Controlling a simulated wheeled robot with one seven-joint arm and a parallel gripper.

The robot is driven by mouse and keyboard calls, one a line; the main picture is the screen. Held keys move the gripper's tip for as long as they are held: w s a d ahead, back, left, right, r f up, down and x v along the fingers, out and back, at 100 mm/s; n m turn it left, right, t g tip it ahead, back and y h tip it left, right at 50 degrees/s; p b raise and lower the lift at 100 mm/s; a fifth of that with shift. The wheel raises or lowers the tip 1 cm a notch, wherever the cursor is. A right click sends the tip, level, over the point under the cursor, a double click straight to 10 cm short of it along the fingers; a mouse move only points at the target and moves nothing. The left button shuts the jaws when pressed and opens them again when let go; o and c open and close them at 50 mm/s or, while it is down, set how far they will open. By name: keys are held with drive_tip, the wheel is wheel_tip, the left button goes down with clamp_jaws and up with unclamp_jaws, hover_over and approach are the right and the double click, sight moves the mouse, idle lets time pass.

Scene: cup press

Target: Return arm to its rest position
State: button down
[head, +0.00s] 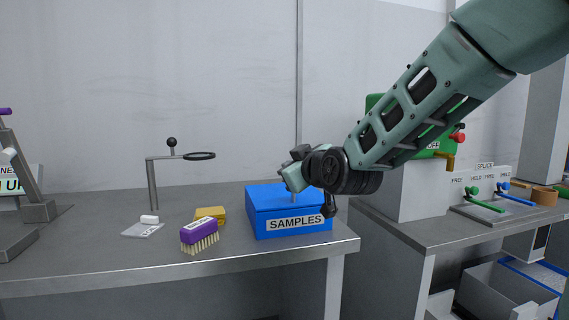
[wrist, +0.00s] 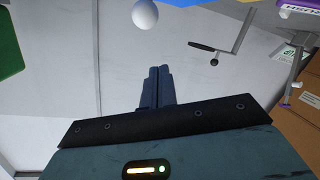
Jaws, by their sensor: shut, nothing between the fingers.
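My arm reaches in from the upper right of the head view, and its wrist is just above the right part of the blue SAMPLES box (head: 265,215). The box stands closed near the right end of the grey table. In the wrist view the two dark fingers of my gripper (wrist: 157,70) lie together, with nothing between them. A pale round knob (wrist: 145,14) shows beyond the fingertips, apart from them, with a blue edge near it. In the head view the fingers cannot be made out clearly.
A green press (head: 435,142) stands behind my forearm. A splice board (head: 495,208) is on the right-hand bench.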

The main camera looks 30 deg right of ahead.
drive_tip(key=s, duration=0.5)
drive_tip(key=s+a+f+n+g+y, duration=0.1)
drive_tip(key=s+a+f+g+y, duration=0.1)
drive_tip(key=s+a+f+g, duration=0.35)
drive_tip(key=s+a+f+n+g+y, duration=0.1)
drive_tip(key=s+a+f+g+y, duration=0.2)
drive_tip(key=a+f, duration=0.5)
drive_tip(key=s+a+f+n+g+h, duration=0.1)
drive_tip(key=s+a+f+g+h, duration=0.2)
drive_tip(key=s, duration=0.7)
drive_tip(key=s+a+f+g+h, duration=0.1)
drive_tip(key=s+f+g, duration=0.35)
drive_tip(key=s, duration=0.45)
wheel_tip(320, 180, up, 20)
drive_tip(key=p, duration=1.9)
drive_tip(key=shift+s+f, duration=0.15)
drive_tip(key=shift+s, duration=0.2)
drive_tip(key=shift+p, duration=0.3)
